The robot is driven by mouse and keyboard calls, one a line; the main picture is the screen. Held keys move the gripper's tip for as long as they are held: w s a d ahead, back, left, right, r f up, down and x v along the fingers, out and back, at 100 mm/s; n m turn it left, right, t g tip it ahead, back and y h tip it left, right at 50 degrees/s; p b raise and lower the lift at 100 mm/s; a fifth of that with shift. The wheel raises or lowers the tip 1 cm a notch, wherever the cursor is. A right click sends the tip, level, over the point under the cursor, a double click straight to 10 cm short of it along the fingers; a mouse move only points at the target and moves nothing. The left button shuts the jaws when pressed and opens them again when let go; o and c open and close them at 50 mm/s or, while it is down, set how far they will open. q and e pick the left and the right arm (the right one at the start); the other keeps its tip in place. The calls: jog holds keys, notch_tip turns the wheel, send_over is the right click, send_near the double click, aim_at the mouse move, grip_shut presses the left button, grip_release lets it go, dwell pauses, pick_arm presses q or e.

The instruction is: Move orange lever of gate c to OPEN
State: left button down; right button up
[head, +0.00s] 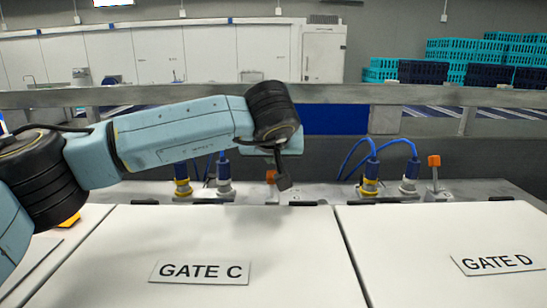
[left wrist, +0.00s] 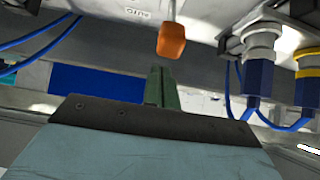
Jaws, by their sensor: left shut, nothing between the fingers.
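The orange lever of gate C (head: 271,176) shows in the head view behind the far edge of the panel marked GATE C (head: 200,272), partly hidden by my left gripper. In the left wrist view its orange knob (left wrist: 171,42) is close to the fingertips, with a small gap in the picture; I cannot tell whether they touch. My left gripper (head: 284,184) points down beside the lever, shut and empty. Its closed fingers (left wrist: 161,72) also show in the left wrist view. A small label (left wrist: 137,13) near the lever is too small to read surely. My right gripper is not in view.
Fittings with blue hoses (head: 223,170) stand left of the lever. Similar fittings (head: 370,172) and gate D's upright orange lever (head: 434,161) stand to the right. A grey rail (head: 350,94) runs behind. The white panels in front are clear.

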pick_arm(q)
jog(key=s+r+b, duration=0.1)
jog(key=s+r, duration=0.4)
jog(key=r, duration=0.3)
jog(key=shift+d, duration=0.15)
jog(key=shift+f, duration=0.1)
